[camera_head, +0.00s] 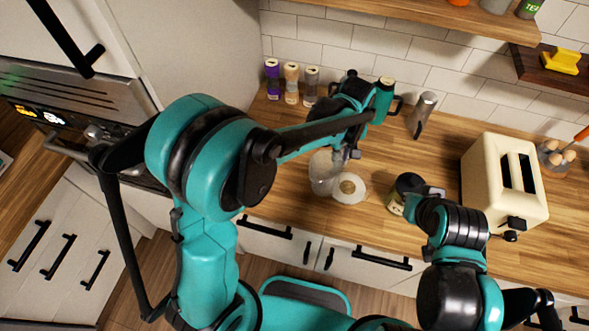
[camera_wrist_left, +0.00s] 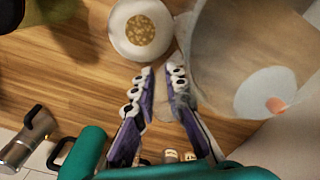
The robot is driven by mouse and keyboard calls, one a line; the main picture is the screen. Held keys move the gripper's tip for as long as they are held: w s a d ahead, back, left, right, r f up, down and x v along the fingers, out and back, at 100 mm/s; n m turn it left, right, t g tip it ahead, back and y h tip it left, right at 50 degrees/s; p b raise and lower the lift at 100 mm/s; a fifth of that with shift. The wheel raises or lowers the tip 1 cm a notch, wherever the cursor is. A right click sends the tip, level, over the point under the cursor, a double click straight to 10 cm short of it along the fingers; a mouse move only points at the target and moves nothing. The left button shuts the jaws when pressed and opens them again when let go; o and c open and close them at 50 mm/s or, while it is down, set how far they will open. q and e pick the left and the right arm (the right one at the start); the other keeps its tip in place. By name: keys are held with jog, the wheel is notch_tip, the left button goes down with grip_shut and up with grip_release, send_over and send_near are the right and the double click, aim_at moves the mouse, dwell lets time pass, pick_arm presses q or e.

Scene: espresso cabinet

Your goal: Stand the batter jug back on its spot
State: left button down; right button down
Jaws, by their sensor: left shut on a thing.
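The batter jug (camera_head: 322,172) is a clear see-through vessel near the counter's front, left of a small white bowl. In the left wrist view the jug (camera_wrist_left: 235,60) fills the upper right, with a pale disc and an orange spot seen through it. My left gripper (camera_wrist_left: 164,78) is shut on the jug at its near side; the part gripped is hard to make out. In the head view this gripper (camera_head: 350,153) is just behind and right of the jug. I cannot tell whether the jug touches the counter. My right gripper (camera_head: 430,193) is beside a dark-topped jar (camera_head: 397,203); its fingers are unclear.
The white bowl (camera_head: 347,189) of granules stands close beside the jug. A moka pot (camera_head: 421,116), teal flask (camera_head: 383,101) and spice jars (camera_head: 291,84) line the back. A cream toaster (camera_head: 497,190) stands right. Some bare counter lies between flask and dark-topped jar.

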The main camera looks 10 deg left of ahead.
pick_arm(q)
jog(key=w+a+f, duration=0.1)
jog(key=a+f, duration=0.1)
jog(key=a, duration=0.1)
jog(key=w+a+f, duration=0.1)
jog(key=a+f, duration=0.1)
jog(key=a, duration=0.1)
jog(key=w+a+f+b, duration=0.1)
jog(key=a+f, duration=0.1)
jog(key=a, duration=0.1)
jog(key=shift+w+a, duration=0.15)
jog(key=shift+w, duration=0.1)
jog(key=shift+f+b, duration=0.5)
jog(key=shift+f, duration=1.55)
jog(key=shift+f, duration=0.2)
jog(key=c, duration=1.6)
grip_release()
jog(key=shift+o, duration=0.2)
jog(key=shift+r, duration=0.1)
